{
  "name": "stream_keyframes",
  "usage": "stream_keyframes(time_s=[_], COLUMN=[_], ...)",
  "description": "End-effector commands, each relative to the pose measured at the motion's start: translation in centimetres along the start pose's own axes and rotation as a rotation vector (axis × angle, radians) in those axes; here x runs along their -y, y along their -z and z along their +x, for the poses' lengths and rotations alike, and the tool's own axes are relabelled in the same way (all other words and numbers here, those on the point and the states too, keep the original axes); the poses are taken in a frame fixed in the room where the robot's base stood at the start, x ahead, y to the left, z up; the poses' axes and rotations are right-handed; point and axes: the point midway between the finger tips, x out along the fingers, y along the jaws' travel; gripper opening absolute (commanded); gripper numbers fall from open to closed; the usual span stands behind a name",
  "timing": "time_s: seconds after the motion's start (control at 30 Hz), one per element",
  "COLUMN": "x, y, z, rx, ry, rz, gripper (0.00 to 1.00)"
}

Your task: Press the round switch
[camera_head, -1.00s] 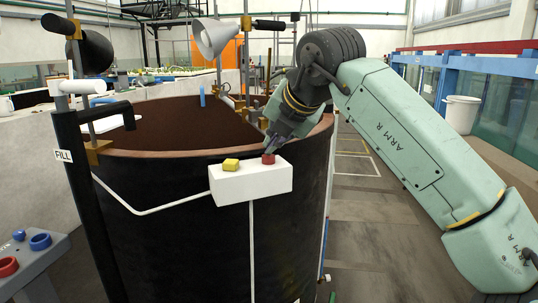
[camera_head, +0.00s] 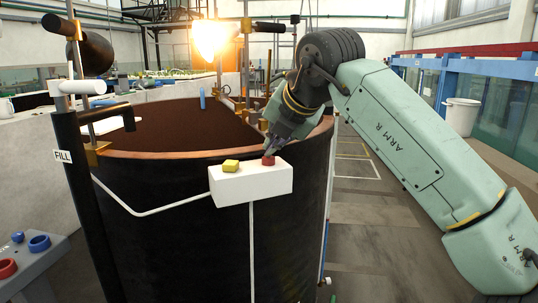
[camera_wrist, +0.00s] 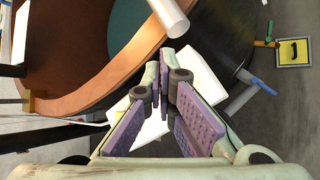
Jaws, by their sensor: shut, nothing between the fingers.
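A white switch box (camera_head: 252,185) is fixed to the front of the dark round tank. In the wrist view the shut fingers (camera_wrist: 160,80) are in front of the white box (camera_wrist: 203,78) and the red switch is hidden. A lamp (camera_head: 210,38) above the tank glows bright orange-yellow.
The dark tank (camera_head: 180,240) has a brown rim and brown contents. A post labelled FILL (camera_head: 63,156) stands at left, near a grey panel with blue and red knobs (camera_head: 8,267). A white bucket (camera_head: 460,113) stands at right. The floor right of the tank is open.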

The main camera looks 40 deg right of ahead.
Motion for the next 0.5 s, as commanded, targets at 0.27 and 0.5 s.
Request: stream_keyframes(time_s=[0.27, 0.5], x=[-0.2, -1.3], y=[-0.2, -1.4], z=[-0.2, -1.8], rx=[0.001, 0.002], ry=[-0.001, -0.001], rz=[0.0, 0.0], gripper=[0.0, 0.0])
